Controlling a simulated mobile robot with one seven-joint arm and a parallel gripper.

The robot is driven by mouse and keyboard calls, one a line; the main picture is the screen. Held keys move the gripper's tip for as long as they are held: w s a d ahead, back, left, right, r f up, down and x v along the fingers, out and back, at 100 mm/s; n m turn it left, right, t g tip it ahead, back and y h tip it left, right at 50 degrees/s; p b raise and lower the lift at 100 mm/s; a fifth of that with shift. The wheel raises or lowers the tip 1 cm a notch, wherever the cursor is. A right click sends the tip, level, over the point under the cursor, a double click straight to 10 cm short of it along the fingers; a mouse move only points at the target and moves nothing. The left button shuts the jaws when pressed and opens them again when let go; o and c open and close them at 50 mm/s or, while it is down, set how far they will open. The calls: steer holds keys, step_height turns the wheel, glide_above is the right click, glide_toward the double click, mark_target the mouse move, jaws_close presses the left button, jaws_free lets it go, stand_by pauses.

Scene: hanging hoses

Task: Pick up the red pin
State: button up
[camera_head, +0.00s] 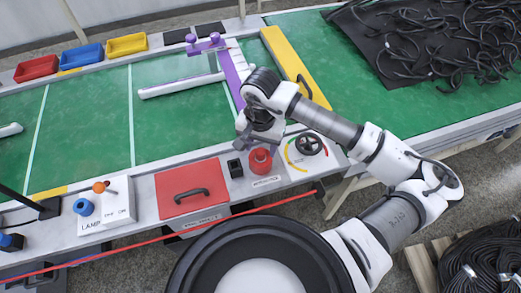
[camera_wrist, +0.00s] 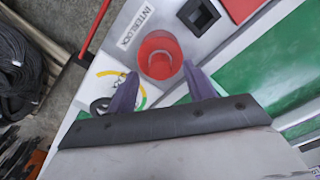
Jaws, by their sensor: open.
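The red pin (camera_head: 261,160) stands on the grey console edge beside an INTERLOCK label. In the wrist view the red pin (camera_wrist: 160,58) shows from above as a round red head with a darker inner circle. My gripper (camera_head: 246,142) is just above and beside it on the belt side. In the wrist view my gripper (camera_wrist: 162,80) is open, with its two purple fingers apart. The pin lies between and slightly beyond the fingertips there, and nothing is held. Whether a finger touches the pin cannot be told.
A black square socket (camera_head: 236,168) is close left of the pin. A black handwheel (camera_head: 309,144) with a coloured arc is close right. A red rail (camera_head: 175,237) runs along the front. Black hoses (camera_head: 455,42) lie at back right.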

mark_target(260, 151)
steer(key=shift+f, duration=0.45)
steer(key=c, duration=1.1)
steer(key=shift+o, duration=0.2)
steer(key=shift+r, duration=0.1)
step_height(260, 151, up, 20)
steer(key=b, duration=0.4)
